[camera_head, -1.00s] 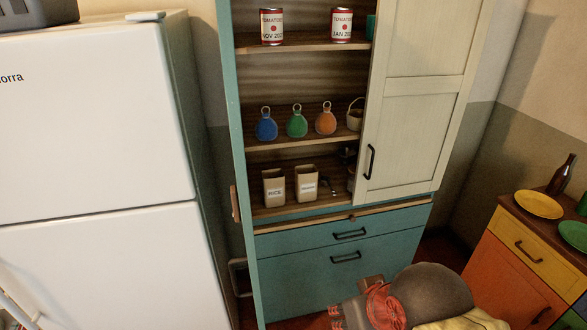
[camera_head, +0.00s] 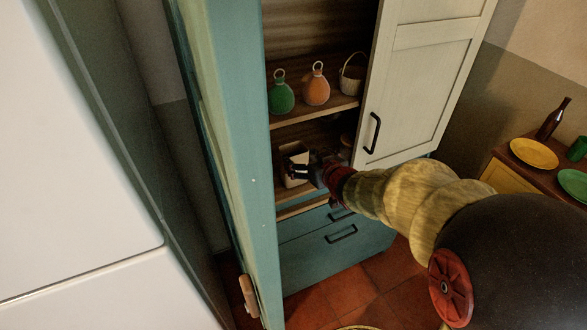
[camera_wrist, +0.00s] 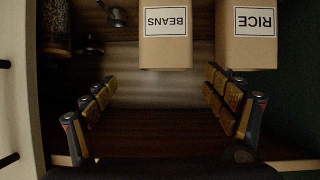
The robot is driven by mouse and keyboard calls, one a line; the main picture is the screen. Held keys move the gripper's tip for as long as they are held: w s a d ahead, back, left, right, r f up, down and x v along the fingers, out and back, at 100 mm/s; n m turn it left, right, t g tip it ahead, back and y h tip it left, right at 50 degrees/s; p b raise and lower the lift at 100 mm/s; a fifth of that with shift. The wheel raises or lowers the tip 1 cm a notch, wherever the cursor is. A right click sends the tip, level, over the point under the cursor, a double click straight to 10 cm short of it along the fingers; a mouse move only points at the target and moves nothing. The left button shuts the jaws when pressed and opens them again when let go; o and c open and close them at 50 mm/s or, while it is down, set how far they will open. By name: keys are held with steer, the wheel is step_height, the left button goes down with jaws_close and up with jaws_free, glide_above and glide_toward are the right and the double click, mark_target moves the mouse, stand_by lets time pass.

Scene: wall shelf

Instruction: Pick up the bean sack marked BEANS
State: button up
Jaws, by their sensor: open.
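The bean sack, a tan paper bag with a white label reading BEANS, shows upside down in the wrist view (camera_wrist: 166,45), at the top and between the lines of my two fingers. In the head view a tan sack (camera_head: 294,163) stands on the lower shelf, partly covered by my gripper (camera_head: 304,171); its label is hidden there. In the wrist view my gripper (camera_wrist: 165,110) is open and empty, its fingers spread wide. The sack lies beyond the fingertips, apart from them.
The rice sack (camera_wrist: 247,40) stands beside the bean sack in the wrist view. Dark items (camera_wrist: 88,38) lie on the other side. The cream door (camera_head: 418,90) and teal cabinet side (camera_head: 235,150) flank the opening. Green (camera_head: 282,98) and orange (camera_head: 316,90) flasks stand on the shelf above.

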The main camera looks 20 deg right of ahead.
mark_target(290, 150)
steer(key=shift+w+a+f+y, duration=0.1)
steer(key=shift+w+f+y, duration=0.3)
steer(key=shift+f, duration=0.35)
steer(key=shift+w+f+t, duration=0.15)
steer(key=shift+w+t, duration=0.15)
steer(key=b+x, duration=0.3)
steer(key=x, duration=0.4)
steer(key=shift+a+b, duration=0.2)
steer(key=shift+b, duration=0.15)
steer(key=shift+c, duration=0.4)
steer(key=c, duration=2)
steer(key=shift+c, duration=0.5)
steer(key=shift+r, duration=0.2)
